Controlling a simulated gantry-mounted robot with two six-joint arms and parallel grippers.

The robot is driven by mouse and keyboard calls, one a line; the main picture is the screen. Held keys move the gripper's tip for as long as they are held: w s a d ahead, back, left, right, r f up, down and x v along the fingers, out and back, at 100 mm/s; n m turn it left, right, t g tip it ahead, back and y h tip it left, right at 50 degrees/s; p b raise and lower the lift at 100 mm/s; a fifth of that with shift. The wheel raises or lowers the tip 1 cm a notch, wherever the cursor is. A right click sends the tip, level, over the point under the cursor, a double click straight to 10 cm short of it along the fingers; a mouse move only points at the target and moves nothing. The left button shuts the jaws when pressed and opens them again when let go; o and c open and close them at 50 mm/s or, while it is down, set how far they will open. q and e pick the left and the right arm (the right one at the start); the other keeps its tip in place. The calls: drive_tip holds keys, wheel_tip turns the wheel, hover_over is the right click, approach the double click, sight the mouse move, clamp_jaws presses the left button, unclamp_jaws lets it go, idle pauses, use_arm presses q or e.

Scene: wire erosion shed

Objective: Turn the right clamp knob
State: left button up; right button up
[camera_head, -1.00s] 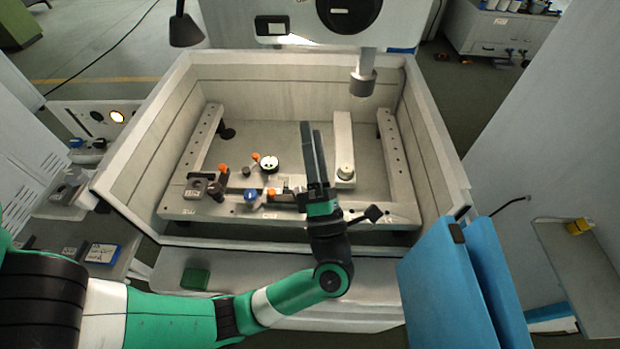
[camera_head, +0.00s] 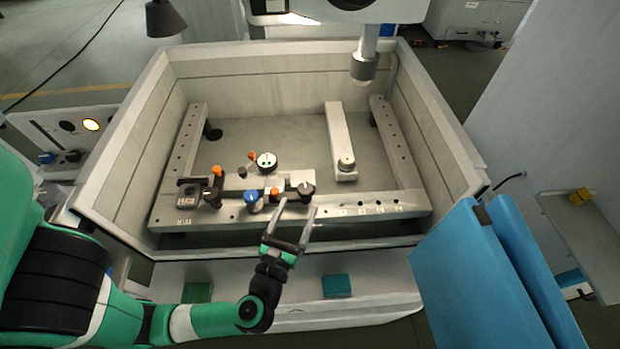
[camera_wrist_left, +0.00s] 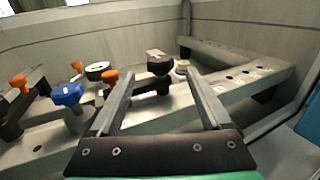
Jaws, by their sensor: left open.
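In the left wrist view the open fingers (camera_wrist_left: 160,74) frame the knob, and contact cannot be told.
A blue knob (camera_head: 251,196), several orange knobs and a round dial (camera_head: 266,161) stand left of the right-hand knob. The tank wall (camera_head: 365,244) runs along the front. Blue panels (camera_head: 480,275) stand at the right. The rail's right part (camera_head: 375,205) is clear.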

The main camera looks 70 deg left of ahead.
sight(308, 183)
use_arm(q)
drive_tip(key=x, duration=1)
drive_tip(key=shift+w+a, duration=0.1)
clamp_jaws()
drive_tip(key=shift+w+d+m+t+h+p, duration=0.1)
drive_tip(key=shift+d+m+t+h+p, duration=0.05)
drive_tip(key=shift+m+t+h+p, duration=0.55)
drive_tip(key=shift+w+d+m+t+h+p, duration=0.15)
drive_tip(key=shift+m+t+h+p, duration=0.4)
drive_tip(key=shift+h+p, duration=0.3)
drive_tip(key=shift+w+d+m+t+h+p, duration=0.1)
drive_tip(key=shift+d+m+t+h+p, duration=0.05)
drive_tip(key=shift+m+t+h+p, duration=0.55)
